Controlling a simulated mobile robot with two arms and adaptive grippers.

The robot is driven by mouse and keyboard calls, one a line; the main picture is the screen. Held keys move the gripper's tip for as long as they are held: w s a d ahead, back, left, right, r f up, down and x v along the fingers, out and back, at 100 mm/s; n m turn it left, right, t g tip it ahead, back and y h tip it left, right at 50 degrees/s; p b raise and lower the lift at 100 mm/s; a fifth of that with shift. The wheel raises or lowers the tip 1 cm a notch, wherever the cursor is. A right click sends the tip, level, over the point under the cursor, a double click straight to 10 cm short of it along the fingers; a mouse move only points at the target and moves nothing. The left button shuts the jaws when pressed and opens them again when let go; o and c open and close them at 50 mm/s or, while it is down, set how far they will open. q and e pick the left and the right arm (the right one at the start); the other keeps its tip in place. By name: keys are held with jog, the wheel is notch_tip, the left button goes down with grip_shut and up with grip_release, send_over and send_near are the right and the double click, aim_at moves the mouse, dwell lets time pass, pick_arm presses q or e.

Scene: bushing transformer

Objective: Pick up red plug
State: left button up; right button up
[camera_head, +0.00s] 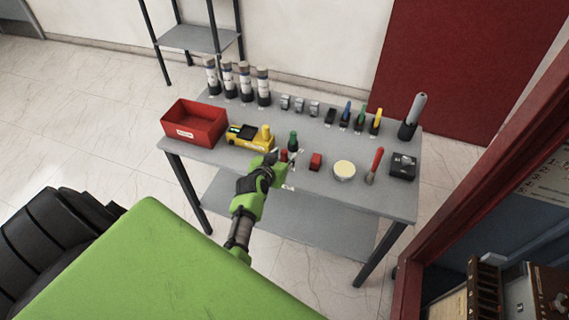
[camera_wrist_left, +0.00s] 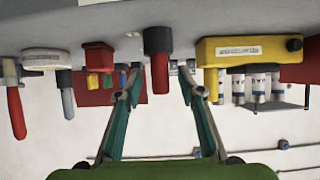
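The red plug (camera_wrist_left: 159,73) stands upright with a dark collar at its base, which appears upside down in the left wrist view. In the head view a small red part of it (camera_head: 284,155) shows beside my left gripper (camera_head: 276,160), partly hidden by it. In the left wrist view my left gripper (camera_wrist_left: 160,85) is open, with one finger on each side of the plug and gaps between them. Nothing is held. My right gripper is not in view.
The grey table (camera_head: 215,157) carries a yellow device (camera_head: 250,138), a dark green item (camera_head: 293,140) and a red block (camera_head: 316,161) near the gripper. A red bin (camera_head: 194,122) stands left; a round tin (camera_head: 344,171) and red-handled tool (camera_head: 375,162) stand right.

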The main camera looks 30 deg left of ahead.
pick_arm(q)
jog(key=shift+b+x, duration=0.45)
jog(key=shift+x, duration=0.4)
grip_shut()
jog(key=shift+r, duration=0.2)
